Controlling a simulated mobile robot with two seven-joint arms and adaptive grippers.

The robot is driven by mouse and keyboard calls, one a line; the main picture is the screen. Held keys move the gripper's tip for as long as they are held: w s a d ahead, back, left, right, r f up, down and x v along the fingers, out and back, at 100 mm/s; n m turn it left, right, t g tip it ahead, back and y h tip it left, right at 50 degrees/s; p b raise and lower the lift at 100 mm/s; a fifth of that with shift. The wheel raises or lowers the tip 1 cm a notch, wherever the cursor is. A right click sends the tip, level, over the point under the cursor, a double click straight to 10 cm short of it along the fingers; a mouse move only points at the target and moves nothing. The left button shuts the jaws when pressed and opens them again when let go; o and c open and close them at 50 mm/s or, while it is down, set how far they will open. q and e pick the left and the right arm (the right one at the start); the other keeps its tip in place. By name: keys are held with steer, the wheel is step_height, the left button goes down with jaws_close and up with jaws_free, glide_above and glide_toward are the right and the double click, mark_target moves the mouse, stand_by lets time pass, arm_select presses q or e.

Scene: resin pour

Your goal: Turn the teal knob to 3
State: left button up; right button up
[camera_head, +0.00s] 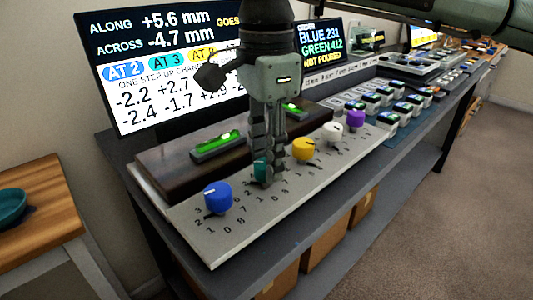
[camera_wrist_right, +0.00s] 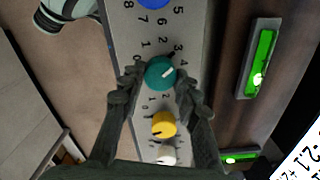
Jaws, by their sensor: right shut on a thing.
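The teal knob (camera_head: 261,167) is on the sloped grey panel (camera_head: 228,235), between the blue knob (camera_head: 217,196) and the yellow knob (camera_head: 303,149). My right gripper (camera_head: 266,178) comes down from above and is shut on the teal knob, hiding most of it in the head view. In the right wrist view the teal knob (camera_wrist_right: 159,73) sits between the two fingertips (camera_wrist_right: 160,82). My left gripper is not in view.
White (camera_head: 333,131) and purple (camera_head: 355,119) knobs stand farther along the panel. Behind is a dark wooden block with green levels (camera_head: 217,145). A large screen (camera_head: 120,60) stands behind it. Small blocks (camera_head: 388,118) stand at the right.

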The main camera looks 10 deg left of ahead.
steer(key=o, duration=1.2)
steer(key=shift+c, duration=0.2)
steer(key=shift+r, duration=0.1)
step_height(320, 180, up, 12)
